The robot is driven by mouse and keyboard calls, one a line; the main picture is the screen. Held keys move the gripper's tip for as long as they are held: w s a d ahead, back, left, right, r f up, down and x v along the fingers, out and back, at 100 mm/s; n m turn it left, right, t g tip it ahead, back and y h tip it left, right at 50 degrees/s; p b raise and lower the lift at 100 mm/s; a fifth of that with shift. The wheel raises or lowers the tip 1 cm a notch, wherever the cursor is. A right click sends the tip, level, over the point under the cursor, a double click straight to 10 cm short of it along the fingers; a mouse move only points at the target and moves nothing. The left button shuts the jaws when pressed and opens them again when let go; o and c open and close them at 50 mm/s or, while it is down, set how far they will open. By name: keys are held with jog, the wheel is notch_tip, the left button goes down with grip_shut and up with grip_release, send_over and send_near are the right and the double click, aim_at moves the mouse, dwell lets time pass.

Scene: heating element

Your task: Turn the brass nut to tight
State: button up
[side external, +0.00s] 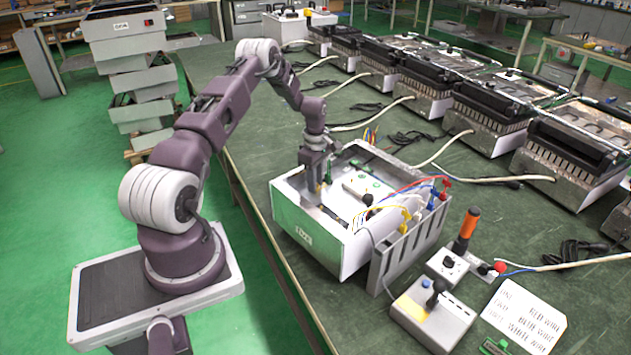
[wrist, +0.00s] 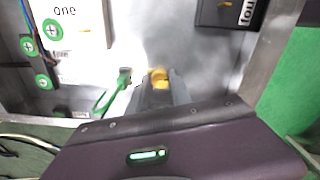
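The brass nut (wrist: 158,76) is a small yellow piece on the metal inner surface of the open box. In the wrist view it shows at the tips of my gripper (wrist: 160,88), between the two grey fingers. The fingers are close together around it; whether they press on it is not clear. In the side view my gripper (side external: 318,187) points down into the box's left rear part, and the nut cannot be made out there.
The open metal box (side external: 300,225) has walls close around my gripper. A green connector with a wire (wrist: 122,78) sits just left of the fingers. A white block marked "one" (wrist: 75,25) and a dark block marked "four" (wrist: 225,12) are nearby. A joystick box (side external: 433,310) stands outside.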

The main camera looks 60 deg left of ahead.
grip_shut()
jog(key=shift+m, duration=0.3)
jog(key=m, duration=0.4)
jog(key=shift+m, duration=0.4)
jog(key=m, duration=2)
jog(key=shift+m, duration=0.3)
